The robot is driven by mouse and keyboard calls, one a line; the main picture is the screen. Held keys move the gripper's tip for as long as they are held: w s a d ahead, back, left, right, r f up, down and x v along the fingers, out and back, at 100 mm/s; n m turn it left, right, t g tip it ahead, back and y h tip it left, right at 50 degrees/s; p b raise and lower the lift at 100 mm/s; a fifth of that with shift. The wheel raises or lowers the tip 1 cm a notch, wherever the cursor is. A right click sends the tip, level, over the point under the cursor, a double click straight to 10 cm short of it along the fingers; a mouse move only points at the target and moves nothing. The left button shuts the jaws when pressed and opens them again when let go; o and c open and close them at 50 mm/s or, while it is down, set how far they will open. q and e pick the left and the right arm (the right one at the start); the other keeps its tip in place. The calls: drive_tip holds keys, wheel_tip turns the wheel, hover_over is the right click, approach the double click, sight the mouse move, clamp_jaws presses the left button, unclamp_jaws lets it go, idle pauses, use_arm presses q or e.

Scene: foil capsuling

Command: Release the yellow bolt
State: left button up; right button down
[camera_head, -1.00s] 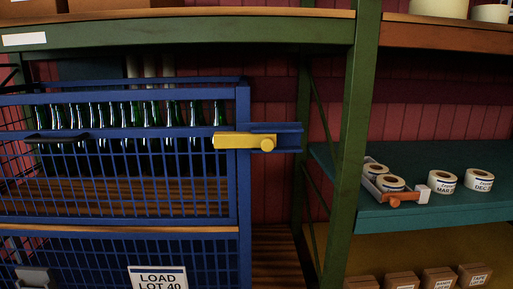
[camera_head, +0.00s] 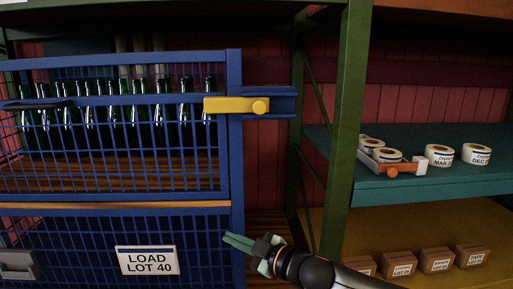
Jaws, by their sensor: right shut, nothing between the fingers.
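The yellow bolt (camera_head: 236,105) lies level across the right edge of the upper blue mesh gate (camera_head: 110,104). Its round knob (camera_head: 260,106) is at its right end, over the blue bracket (camera_head: 283,102) fixed beside the gate. The gate's right post (camera_head: 235,165) stands behind the bolt. My right gripper (camera_head: 238,241) is low in the head view, well below the bolt and in front of the lower blue mesh panel. Its green fingers point left, shut with nothing between them. My left gripper is not in view.
Several green bottles (camera_head: 110,105) stand behind the gate. A white "LOAD LOT 40" sign (camera_head: 147,261) hangs on the lower panel. A green shelf post (camera_head: 349,110) rises right of the bracket. Label rolls (camera_head: 439,156) sit on the teal shelf; brown boxes (camera_head: 437,260) sit below.

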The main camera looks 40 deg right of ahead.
drive_tip(key=d+r+n+t+b, duration=0.1)
drive_tip(key=d+r+n+b, duration=0.1)
drive_tip(key=r, duration=0.6)
drive_tip(key=d+r+n+t+b, duration=0.1)
drive_tip(key=d+r+n+b, duration=0.1)
drive_tip(key=r, duration=0.6)
drive_tip(key=n+t+b, duration=0.2)
approach(256, 107)
drive_tip(key=a+r, duration=0.2)
drive_tip(key=a, duration=0.2)
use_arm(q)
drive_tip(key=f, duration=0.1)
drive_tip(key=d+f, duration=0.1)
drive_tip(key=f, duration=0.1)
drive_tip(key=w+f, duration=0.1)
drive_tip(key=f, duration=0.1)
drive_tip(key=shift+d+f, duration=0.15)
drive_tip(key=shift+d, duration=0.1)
use_arm(e)
drive_tip(key=shift+a+f+y, duration=0.1)
drive_tip(key=shift+f+y, duration=0.05)
drive_tip(key=shift+y, duration=0.15)
